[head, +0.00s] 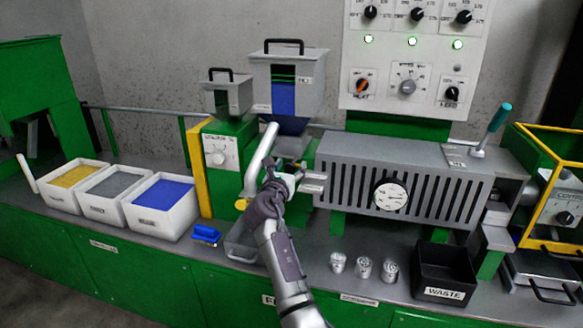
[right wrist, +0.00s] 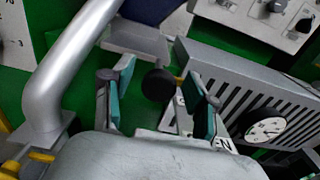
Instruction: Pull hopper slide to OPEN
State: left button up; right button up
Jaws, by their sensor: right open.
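The grey hopper (head: 312,92) with a black handle and a blue-filled window stands behind the machine's feed end. In the right wrist view a round black knob (right wrist: 158,84), apparently the slide's, sits between my right gripper's fingers. My right gripper (right wrist: 160,90) is open, with a teal-padded finger on each side of the knob; I cannot tell whether either touches it. In the head view my right gripper (head: 285,177) is just below the hopper outlet and covers the knob. White label plates (head: 313,182) show to its right. My left gripper is not in view.
A thick grey pipe (head: 260,160) stands close left of my right gripper. The slotted grey barrel (head: 345,165) with a gauge (head: 391,194) is close right. Several metal cups and a black waste bin (head: 443,275) stand at the front right. White trays (head: 157,206) are at left.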

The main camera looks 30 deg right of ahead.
jog(key=c, duration=0.3)
grip_shut()
jog(key=p+v, duration=0.5)
jog(key=v, duration=0.1)
jog(key=shift+r, duration=0.15)
jog(key=shift+s+a+p, duration=0.1)
jog(key=shift+p, duration=0.2)
jog(key=shift+f, duration=0.35)
